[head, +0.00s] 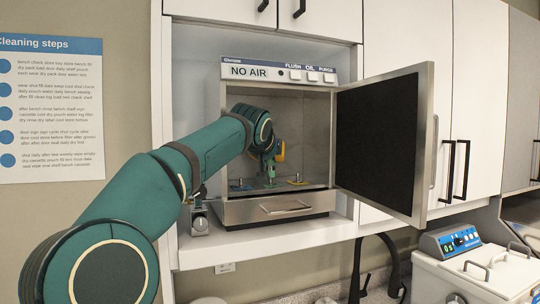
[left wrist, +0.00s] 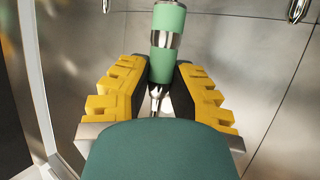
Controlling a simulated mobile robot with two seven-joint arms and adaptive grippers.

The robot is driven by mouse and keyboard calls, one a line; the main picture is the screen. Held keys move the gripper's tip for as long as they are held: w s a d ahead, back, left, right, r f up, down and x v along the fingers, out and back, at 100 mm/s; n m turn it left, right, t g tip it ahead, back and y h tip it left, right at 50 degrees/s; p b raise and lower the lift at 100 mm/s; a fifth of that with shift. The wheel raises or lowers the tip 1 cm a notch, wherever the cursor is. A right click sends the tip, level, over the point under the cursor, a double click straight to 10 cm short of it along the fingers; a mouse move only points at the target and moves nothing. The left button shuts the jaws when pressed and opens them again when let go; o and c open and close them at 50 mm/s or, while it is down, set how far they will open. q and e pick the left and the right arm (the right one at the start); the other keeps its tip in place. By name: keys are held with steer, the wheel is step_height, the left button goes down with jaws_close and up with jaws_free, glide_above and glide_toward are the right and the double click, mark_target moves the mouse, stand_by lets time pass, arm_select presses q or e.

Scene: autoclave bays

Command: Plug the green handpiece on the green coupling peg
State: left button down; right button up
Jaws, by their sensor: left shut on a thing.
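My left gripper (head: 268,152) is inside the open cabinet chamber. In the left wrist view its yellow fingers (left wrist: 160,82) are shut on the green handpiece (left wrist: 167,62), which has a silver band and a silver lower part. In the head view the handpiece (head: 270,170) shows small below the fingers, roughly upright over the middle of the chamber floor. The green coupling peg cannot be made out clearly under it, so I cannot tell whether they touch. My right gripper is not in view.
The cabinet (head: 325,125) has a NO AIR display (head: 249,71) and its door (head: 384,143) stands open to the right. A blue-based fitting (head: 239,184) and a yellow-based fitting (head: 297,181) stand on the chamber floor. A closed drawer (head: 280,207) lies below.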

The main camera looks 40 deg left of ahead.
arm_select(q)
steer(key=shift+f+b, duration=0.55)
steer(key=shift+f, duration=0.1)
steer(key=c, duration=0.9)
jaws_free()
steer(key=shift+s+r, duration=0.1)
steer(key=v, duration=1.2)
steer(key=shift+d, duration=0.1)
